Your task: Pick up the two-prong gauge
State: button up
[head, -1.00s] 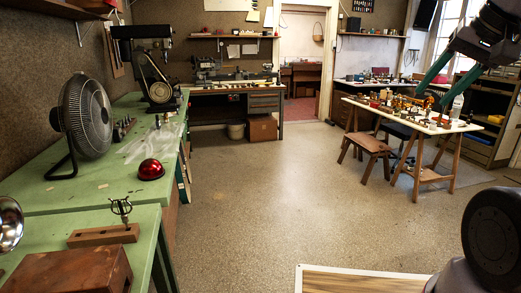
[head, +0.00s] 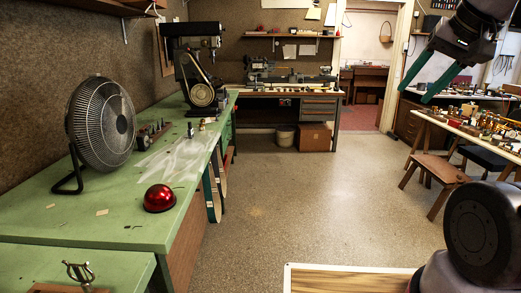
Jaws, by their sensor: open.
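What looks like the two-prong gauge (head: 78,270) is a small dark metal piece with upright prongs at the bottom left. It stands on a wooden block (head: 82,289), mostly cut off by the lower picture edge, on the near green bench (head: 30,262). My gripper (head: 415,96) is at the upper right, raised in the air, with two green fingers apart and nothing between them. It is far from the gauge.
The longer green bench (head: 110,228) holds a black fan (head: 101,122), a red dome (head: 159,198) and a drill-like machine (head: 200,75). A wooden stool (head: 436,172) and a cluttered table (head: 455,128) stand at right. The middle floor is clear.

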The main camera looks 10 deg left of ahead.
aim_at(190, 132)
jog(key=i+l+u, duration=0.1)
jog(key=i+u, duration=0.3)
jog(key=i+l+u, duration=0.25)
jog(key=i+u, duration=0.15)
jog(key=i+l+u, duration=0.4)
jog(key=u, duration=0.65)
jog(key=i+l+u, duration=0.2)
jog(key=l+u, duration=0.15)
jog(key=i+l+u, duration=0.1)
jog(key=l+u, duration=0.25)
jog(key=i+l+u, duration=0.1)
jog(key=l+u, duration=0.25)
jog(key=i+l+u, duration=0.1)
jog(key=l, duration=1.15)
jog(key=l+u, duration=0.15)
jog(key=l, duration=1.1)
jog(key=i, duration=0.05)
